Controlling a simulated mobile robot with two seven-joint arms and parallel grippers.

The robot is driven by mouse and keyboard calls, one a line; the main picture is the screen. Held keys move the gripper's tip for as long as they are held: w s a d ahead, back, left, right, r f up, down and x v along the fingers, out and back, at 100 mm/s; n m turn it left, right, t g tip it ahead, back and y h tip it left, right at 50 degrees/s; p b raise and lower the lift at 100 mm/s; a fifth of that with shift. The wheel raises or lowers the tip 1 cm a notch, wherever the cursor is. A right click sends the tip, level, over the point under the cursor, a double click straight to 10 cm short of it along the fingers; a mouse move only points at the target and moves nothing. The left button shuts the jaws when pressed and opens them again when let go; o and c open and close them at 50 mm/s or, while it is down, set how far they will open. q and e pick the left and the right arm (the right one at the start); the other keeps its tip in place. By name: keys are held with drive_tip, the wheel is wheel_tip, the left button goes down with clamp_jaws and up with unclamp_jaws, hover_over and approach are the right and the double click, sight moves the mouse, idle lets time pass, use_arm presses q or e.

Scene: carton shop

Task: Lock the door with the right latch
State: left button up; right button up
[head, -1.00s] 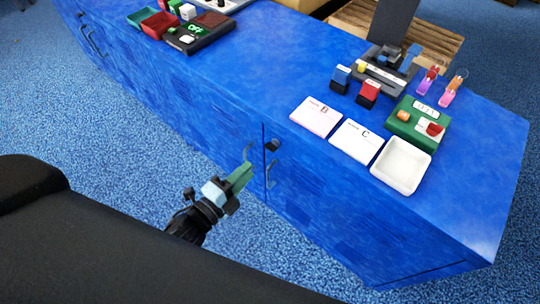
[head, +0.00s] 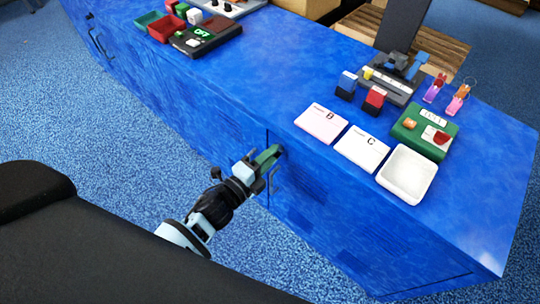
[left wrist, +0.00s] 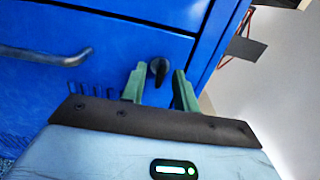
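The black latch knob (left wrist: 158,68) sits on the front of the blue cabinet (head: 330,205), near the top edge of a door, and points downward in the left wrist view. My left gripper (head: 270,157) is at the cabinet front; its green fingers (left wrist: 159,80) are apart, one on each side of the knob, with small gaps visible. In the head view the gripper mostly hides the latch (head: 281,150). A curved door handle (head: 272,180) is just below the gripper, and a handle also shows at the left of the wrist view (left wrist: 45,56). My right gripper is not in view.
On the cabinet top are a white tray (head: 407,174), cards B (head: 321,123) and C (head: 362,149), a green box (head: 425,130), stamps and a dark device (head: 205,36). Blue carpet (head: 120,145) lies free before the cabinet.

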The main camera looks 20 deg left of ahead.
use_arm(q)
drive_tip(key=shift+w+d, duration=0.1)
drive_tip(key=shift+w, duration=0.05)
drive_tip(key=shift+c, duration=0.4)
clamp_jaws()
drive_tip(key=shift+n+p, duration=2.9)
drive_tip(key=shift+n, duration=6.1)
